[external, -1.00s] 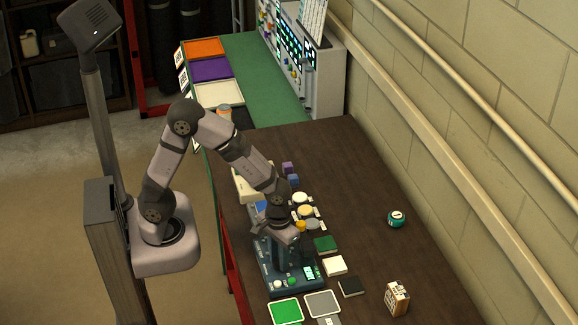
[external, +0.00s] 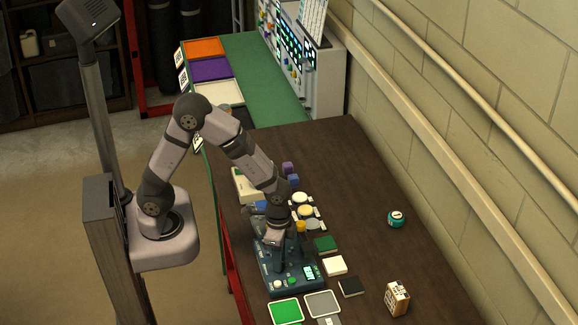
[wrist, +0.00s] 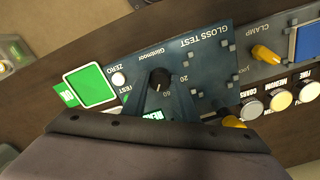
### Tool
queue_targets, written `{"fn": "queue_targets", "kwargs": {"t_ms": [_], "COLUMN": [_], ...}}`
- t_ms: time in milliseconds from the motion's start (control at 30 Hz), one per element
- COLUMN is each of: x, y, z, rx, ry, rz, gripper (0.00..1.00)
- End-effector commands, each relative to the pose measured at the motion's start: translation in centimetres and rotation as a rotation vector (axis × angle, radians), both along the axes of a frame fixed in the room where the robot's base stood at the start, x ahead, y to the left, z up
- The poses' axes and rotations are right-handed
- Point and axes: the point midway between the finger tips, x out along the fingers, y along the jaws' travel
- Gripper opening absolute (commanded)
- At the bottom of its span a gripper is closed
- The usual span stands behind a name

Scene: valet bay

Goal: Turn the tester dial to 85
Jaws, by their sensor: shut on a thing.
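The gloss tester (external: 297,285) is a dark blue-grey box near the front of the brown table. Its dial (wrist: 159,79) is a black knob with a pale pointer mark, near the middle of the panel in the wrist view. In the wrist view my gripper (wrist: 160,90) has a finger on each side of the knob. The lit display (external: 309,272) is too small to read and partly hidden in the wrist view.
White and green buttons (external: 285,283) sit on the tester's front. A green plate (external: 286,311) and a grey plate (external: 322,303) lie before it. Small pads (external: 335,265) and yellow and white discs (external: 305,211) lie to its right. The table's right side is mostly clear.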

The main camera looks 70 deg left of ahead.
Motion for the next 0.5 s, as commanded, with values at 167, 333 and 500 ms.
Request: {"fn": "queue_targets", "kwargs": {"t_ms": [167,333,500], "x": [0.11,0.14,0.17], "y": [-0.04,-0.05,-0.06], "z": [0.17,0.16,0.15], "rx": [-0.001,-0.001,-0.001], "ry": [-0.003,-0.004,-0.005], "rz": [-0.151,-0.264,-0.341], "gripper": [0.03,0.03,0.03]}}
